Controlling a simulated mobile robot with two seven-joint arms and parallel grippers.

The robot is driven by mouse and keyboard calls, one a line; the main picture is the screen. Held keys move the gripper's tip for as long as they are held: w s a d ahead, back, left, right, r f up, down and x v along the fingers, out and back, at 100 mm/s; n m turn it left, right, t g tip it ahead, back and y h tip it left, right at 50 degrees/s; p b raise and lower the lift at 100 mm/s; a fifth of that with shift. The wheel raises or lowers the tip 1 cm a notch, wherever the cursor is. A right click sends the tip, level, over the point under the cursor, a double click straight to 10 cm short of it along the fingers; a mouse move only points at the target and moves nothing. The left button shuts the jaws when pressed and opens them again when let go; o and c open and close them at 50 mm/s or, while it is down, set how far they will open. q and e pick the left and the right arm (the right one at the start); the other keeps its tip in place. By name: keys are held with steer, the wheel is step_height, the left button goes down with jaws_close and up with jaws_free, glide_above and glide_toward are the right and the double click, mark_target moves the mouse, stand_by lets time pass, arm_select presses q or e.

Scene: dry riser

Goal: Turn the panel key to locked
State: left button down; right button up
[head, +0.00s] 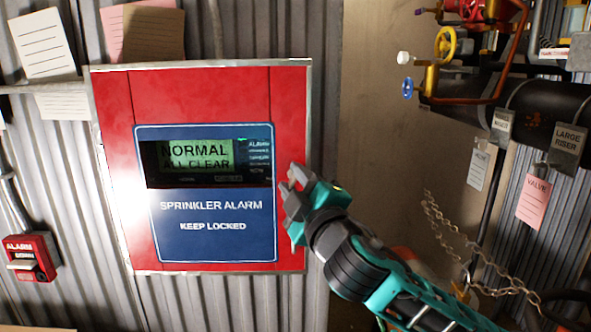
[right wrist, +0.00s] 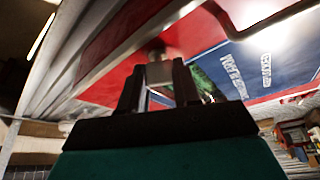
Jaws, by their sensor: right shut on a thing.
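The red sprinkler alarm panel (head: 190,95) hangs on the corrugated wall. Its blue plate (head: 165,240) reads "KEEP LOCKED", and its green display (head: 196,155) reads "NORMAL ALL CLEAR". My right gripper (head: 290,203) is at the panel's right side, covering part of the red face. In the right wrist view, my right gripper (right wrist: 158,85) has its fingers shut around a small metal piece standing out from the red face, which looks like the panel key (right wrist: 157,54). The key is hidden in the head view, and its turn position cannot be told. My left gripper is out of view.
A red alarm call point (head: 33,258) is at the lower left. Paper notes (head: 43,45) hang at the upper left. Pipes with a yellow valve wheel (head: 446,44), tags and a hanging chain (head: 440,222) are on the right. The tan wall beside the panel is bare.

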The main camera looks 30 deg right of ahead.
steer(key=n+g, duration=0.1)
steer(key=n, duration=0.2)
steer(key=n+g+y, duration=0.1)
steer(key=n, duration=0.1)
steer(key=shift+r+n, duration=0.1)
steer(key=shift+n, duration=0.3)
stand_by(0.4)
steer(key=o, duration=1.1)
steer(key=shift+c, duration=0.2)
